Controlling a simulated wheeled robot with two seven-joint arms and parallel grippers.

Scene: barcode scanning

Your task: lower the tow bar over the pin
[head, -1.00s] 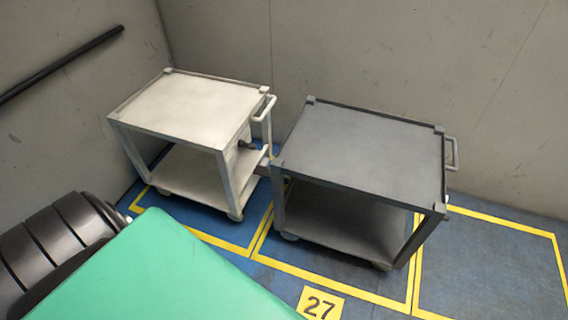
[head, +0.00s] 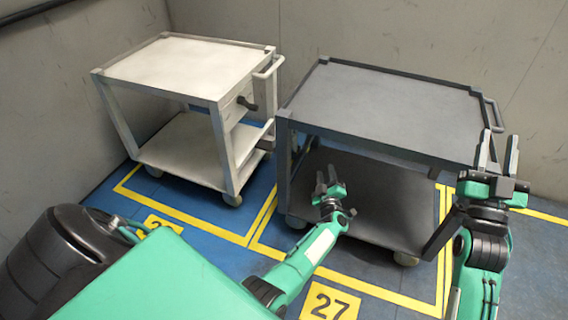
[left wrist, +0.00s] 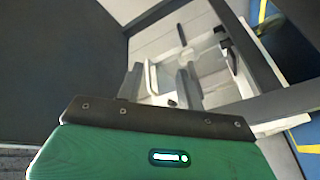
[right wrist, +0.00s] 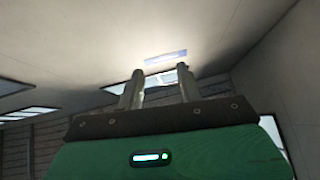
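The white cart (head: 185,68) stands at the left, the grey cart (head: 385,108) to its right. A short dark grip (head: 247,103) sticks out from the white cart's end facing the grey cart; it may belong to the tow bar. I cannot make out the pin for certain. My left gripper (head: 328,178) is open and empty, in front of the grey cart's lower shelf. In the left wrist view its fingers (left wrist: 161,84) stand apart, with pale cart parts beyond them. My right gripper (head: 498,158) is open, fingers up, in front of the grey cart's right end.
The grey cart's near left leg (head: 283,160) stands close to my left gripper. Yellow lines and a yellow plate marked 27 (head: 329,301) lie on the blue floor. Walls close in behind both carts. The right wrist view shows mostly ceiling with a lit panel (right wrist: 166,57).

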